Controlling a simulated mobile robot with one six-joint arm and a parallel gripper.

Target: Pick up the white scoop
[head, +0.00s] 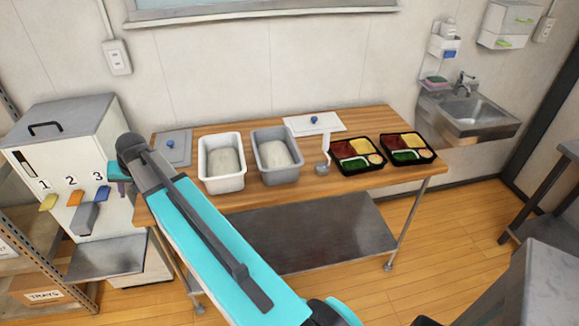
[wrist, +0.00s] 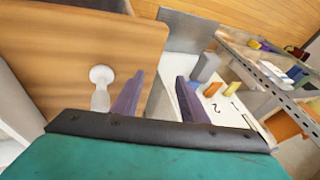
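In the wrist view, the white scoop (wrist: 101,76) lies on the wooden table with its round end away from me, left of my gripper (wrist: 158,92). My gripper's two purple fingers are spread apart with nothing between them, and they are not around the scoop. In the head view, my arm covers the left front of the table and I cannot make out this scoop there. A separate ladle-like tool (head: 321,168) with a pale upright handle stands right of the grey bin.
A white bin (head: 238,181) and a grey bin (head: 278,178) hold rice-like contents on the wooden table (head: 375,120). Two filled bento trays (head: 370,170) (head: 433,160) sit to the right. A numbered dispenser (head: 60,150) stands close beside the table's left end, near my gripper.

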